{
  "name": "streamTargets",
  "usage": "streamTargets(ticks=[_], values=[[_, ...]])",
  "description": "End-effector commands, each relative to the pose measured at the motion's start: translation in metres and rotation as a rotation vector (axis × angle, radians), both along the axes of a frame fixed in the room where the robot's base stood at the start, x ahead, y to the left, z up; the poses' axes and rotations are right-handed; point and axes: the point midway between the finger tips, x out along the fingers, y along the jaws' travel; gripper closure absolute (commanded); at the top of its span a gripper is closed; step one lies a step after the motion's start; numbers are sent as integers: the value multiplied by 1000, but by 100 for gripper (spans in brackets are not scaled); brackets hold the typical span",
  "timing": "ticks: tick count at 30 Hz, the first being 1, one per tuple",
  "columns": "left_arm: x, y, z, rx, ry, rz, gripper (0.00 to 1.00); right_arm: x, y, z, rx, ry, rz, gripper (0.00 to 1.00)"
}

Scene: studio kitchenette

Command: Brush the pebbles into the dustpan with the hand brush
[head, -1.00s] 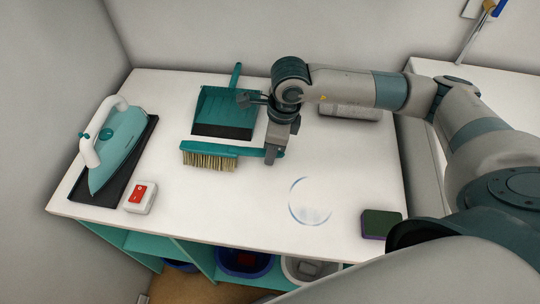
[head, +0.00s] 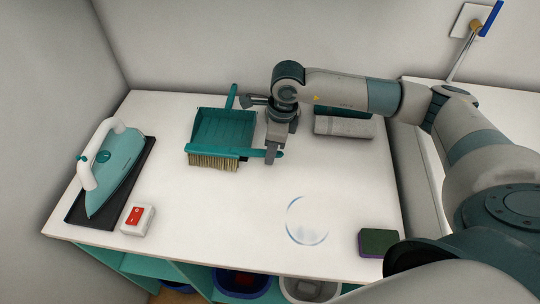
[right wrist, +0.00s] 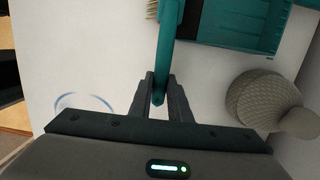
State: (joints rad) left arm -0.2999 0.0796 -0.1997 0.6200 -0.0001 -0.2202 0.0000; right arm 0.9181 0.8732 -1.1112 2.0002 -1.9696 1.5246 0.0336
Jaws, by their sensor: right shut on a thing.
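The teal dustpan (head: 224,128) lies on the white worktop with its handle pointing to the back; it also shows at the top of the right wrist view (right wrist: 235,22). The teal hand brush (head: 262,153) lies along the pan's front edge, its pale bristles facing the front; its handle shows in the right wrist view (right wrist: 167,55). My right gripper (head: 271,158) is shut on the right end of the brush handle, and its fingers clasp the handle in the right wrist view (right wrist: 159,98). I see no pebbles. My left gripper is out of view.
An iron (head: 114,167) on a dark base and a white box with a red switch (head: 137,219) stand left. A grey roll (head: 343,126) lies at the back right, a sponge (head: 379,242) front right. A ring mark (head: 307,220) is on clear worktop. A grey woven thing (right wrist: 262,98) is near the gripper.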

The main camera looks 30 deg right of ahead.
Motion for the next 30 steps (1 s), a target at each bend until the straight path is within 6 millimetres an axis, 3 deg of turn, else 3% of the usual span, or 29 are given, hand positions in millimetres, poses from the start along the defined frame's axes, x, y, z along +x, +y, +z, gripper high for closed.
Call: streamTargets(ticks=[19,30], values=[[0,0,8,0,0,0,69,36,-24,5,0,-1,0,100],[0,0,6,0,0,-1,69,45,-30,27,2,-2,0,100]])
